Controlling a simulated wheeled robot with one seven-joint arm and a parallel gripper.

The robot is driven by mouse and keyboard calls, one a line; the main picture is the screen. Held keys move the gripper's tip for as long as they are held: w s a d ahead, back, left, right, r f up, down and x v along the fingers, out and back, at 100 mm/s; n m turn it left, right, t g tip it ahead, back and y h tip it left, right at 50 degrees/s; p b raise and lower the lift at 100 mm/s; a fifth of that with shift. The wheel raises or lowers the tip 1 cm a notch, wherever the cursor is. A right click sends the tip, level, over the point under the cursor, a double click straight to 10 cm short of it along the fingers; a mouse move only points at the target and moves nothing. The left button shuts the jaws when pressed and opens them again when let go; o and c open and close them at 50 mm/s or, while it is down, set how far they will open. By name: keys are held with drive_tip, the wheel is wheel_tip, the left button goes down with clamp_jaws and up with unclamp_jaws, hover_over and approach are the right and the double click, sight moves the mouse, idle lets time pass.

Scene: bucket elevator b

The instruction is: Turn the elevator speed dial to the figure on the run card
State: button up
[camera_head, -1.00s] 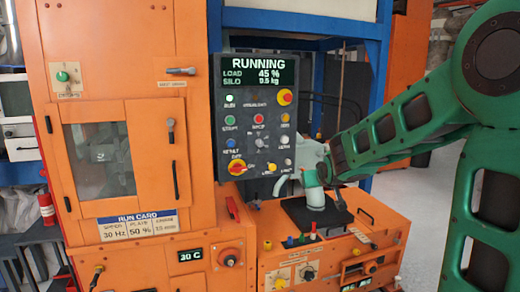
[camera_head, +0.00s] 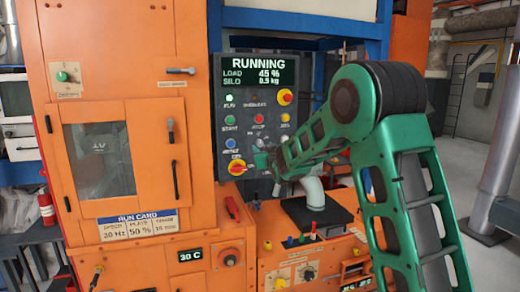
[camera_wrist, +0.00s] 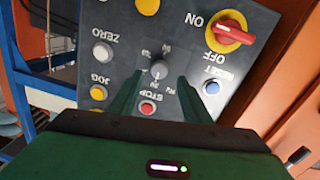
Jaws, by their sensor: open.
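The speed dial (camera_wrist: 159,70) is a small round grey knob on the dark control panel, ringed by small figures, shown upside down in the wrist view. A pale mark shows on it, but its exact setting is hard to read. My gripper (camera_wrist: 158,82) is open, with one green finger on each side of the dial; I cannot tell if they touch it. In the head view my gripper (camera_head: 262,160) is in front of the panel and hides the dial. The run card (camera_head: 138,224) is on the orange cabinet; its speed figure looks like 30 Hz, slightly blurred.
The red-and-yellow ON/OFF switch (camera_wrist: 230,32), blue RESET button (camera_wrist: 211,87), red STOP button (camera_wrist: 147,108) and yellow JOG button (camera_wrist: 98,92) surround the dial closely. The display (camera_head: 259,70) reads RUNNING, load 45 %.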

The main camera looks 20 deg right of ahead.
sight(260, 144)
drive_tip(key=shift+w+d, duration=0.15)
drive_tip(key=shift+w, duration=2.2)
drive_tip(key=c, duration=1)
